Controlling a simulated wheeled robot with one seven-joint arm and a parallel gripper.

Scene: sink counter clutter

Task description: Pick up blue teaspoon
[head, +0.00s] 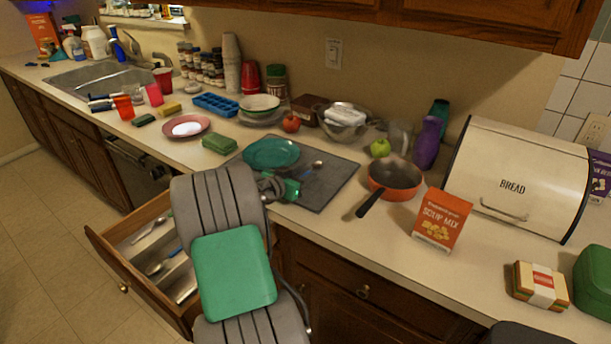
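A small spoon (317,164) lies on the dark grey mat (338,188) on the counter, with its handle toward my gripper; its handle colour is hard to tell. Another spoon (156,267), with a blue handle, lies in the open drawer (127,266) below the counter. My gripper (288,188) is low over the mat, just left of and nearer than the spoon on the mat. My arm hides part of it, and its finger gap cannot be made out. A green translucent patch shows at the gripper; I cannot tell whether it is a separate object.
A teal plate (271,153) sits on the mat behind my gripper. An orange pan (394,179) with a black handle (370,204) stands to the right, near a soup mix box (441,218) and a bread box (522,181). The drawer sticks out left of my arm.

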